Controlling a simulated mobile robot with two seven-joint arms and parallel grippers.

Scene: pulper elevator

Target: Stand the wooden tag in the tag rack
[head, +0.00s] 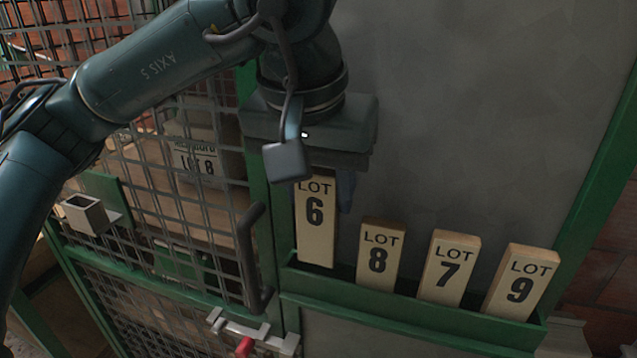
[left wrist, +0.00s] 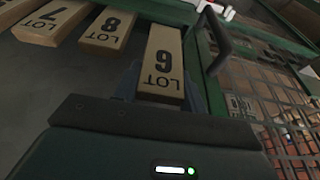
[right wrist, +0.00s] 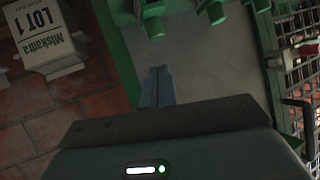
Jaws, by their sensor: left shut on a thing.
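The wooden tag (head: 315,230) is a pale upright block marked LOT 6. My left gripper (head: 323,190) is shut on its upper end from above. The tag also shows between the fingers in the left wrist view (left wrist: 163,62). The tag rack (head: 400,304) is a green trough on the grey panel. The tag stands nearly upright over the left end of the rack, its lower end at the front lip; I cannot tell whether it touches the rack floor. My right gripper (right wrist: 156,88) shows only in the right wrist view, its fingers together and empty.
Tags LOT 8 (head: 379,254), LOT 7 (head: 448,267) and LOT 9 (head: 521,282) stand in the rack to the right, with a gap before LOT 8. A dark door handle (head: 250,260) and mesh door are close on the left. A red-handled latch (head: 245,346) is below.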

